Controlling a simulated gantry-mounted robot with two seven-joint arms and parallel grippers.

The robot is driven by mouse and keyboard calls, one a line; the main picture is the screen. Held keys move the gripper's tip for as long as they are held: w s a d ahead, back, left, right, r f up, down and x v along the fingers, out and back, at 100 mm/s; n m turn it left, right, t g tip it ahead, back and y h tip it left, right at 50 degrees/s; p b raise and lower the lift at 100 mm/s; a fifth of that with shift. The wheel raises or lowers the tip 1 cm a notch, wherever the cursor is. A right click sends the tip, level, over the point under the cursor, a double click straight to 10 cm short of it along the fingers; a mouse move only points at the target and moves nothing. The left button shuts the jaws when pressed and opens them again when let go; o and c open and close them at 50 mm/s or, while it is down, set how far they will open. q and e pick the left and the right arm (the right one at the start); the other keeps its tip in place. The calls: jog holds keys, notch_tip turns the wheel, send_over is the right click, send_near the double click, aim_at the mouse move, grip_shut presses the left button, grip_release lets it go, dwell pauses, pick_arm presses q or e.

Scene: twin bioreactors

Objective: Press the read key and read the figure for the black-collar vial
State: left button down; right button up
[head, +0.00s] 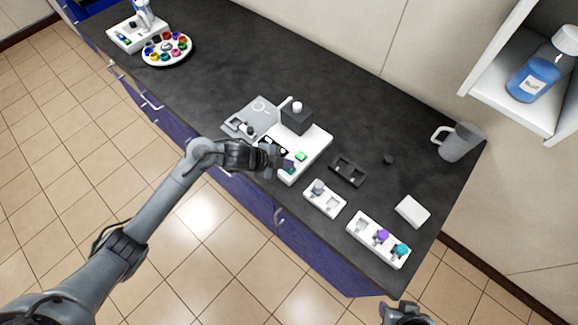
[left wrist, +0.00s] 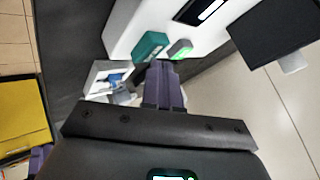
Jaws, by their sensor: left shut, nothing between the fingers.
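The white instrument (head: 312,146) stands mid-bench with a bright green key (head: 301,156) on top. In the left wrist view a green key (left wrist: 180,48) and a teal block or key (left wrist: 150,45) sit side by side, near a dark display (left wrist: 205,10). My left gripper (head: 288,164) is shut and empty; its purple fingertips (left wrist: 163,68) appear close to both keys. I cannot tell whether they touch. The display figure is not readable. A grey-topped vial (head: 318,187) stands in a small white rack; I cannot make out a black collar. My right gripper (head: 404,313) is partly cut off.
A white rack (head: 362,245) holds purple- and teal-capped vials. A dark tray (head: 348,170), white box (head: 412,211) and grey mug (head: 459,142) are to the right. A grey plate (head: 243,115) adjoins the instrument. A colour carousel (head: 167,49) stands far left.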

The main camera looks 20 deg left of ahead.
pick_arm(q)
jog(key=shift+f, duration=0.45)
dwell(0.6)
jog(key=shift+r, duration=0.15)
jog(key=shift+r+p, duration=0.65)
jog(key=shift+p, duration=0.05)
jog(key=shift+r, duration=0.1)
notch_tip(320, 180, up, 5)
jog(key=p, duration=0.5)
dwell(0.6)
dwell(0.3)
